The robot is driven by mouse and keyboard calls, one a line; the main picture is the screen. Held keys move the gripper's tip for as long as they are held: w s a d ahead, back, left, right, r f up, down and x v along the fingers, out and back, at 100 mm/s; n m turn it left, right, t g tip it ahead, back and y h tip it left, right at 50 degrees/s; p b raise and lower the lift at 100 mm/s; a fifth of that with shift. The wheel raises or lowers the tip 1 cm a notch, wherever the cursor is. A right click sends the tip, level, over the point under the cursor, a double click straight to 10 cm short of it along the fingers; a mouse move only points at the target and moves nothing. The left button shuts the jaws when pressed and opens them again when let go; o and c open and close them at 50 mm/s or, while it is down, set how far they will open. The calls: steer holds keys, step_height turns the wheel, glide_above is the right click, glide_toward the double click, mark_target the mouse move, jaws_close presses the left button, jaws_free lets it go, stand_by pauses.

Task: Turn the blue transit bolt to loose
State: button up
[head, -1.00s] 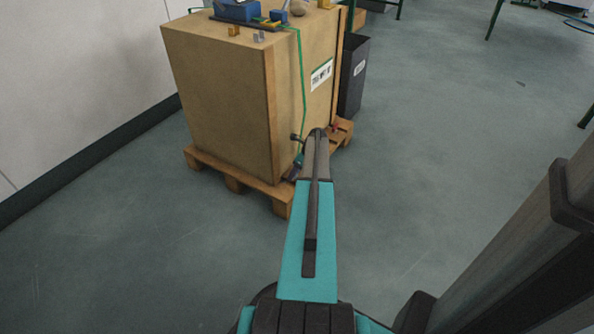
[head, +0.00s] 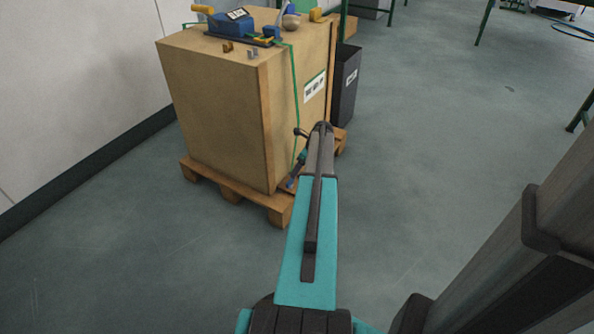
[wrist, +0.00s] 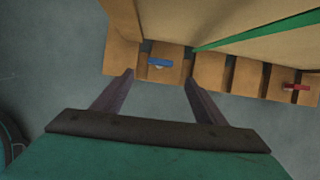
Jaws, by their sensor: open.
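The blue transit bolt (wrist: 160,62) shows in the wrist view as a short blue bar with a pale part below it, on a wooden pallet block. My gripper (wrist: 158,77) is open, with its two fingers spread to either side of the bolt in that picture. The fingers hold nothing, and I cannot tell how far the bolt is beyond the tips. In the head view my gripper (head: 292,182) is low beside the crate's near right corner, partly hidden by my arm. I cannot make out the bolt clearly there.
A large wooden crate (head: 215,110) stands on a pallet (head: 230,188) beside a wall. A red bolt (wrist: 296,86) sits farther right on the pallet. A green strap (head: 295,95) runs down the crate. A dark bin (head: 345,88) stands behind. The floor at right is open.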

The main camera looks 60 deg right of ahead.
steer(key=shift+v, duration=1.2)
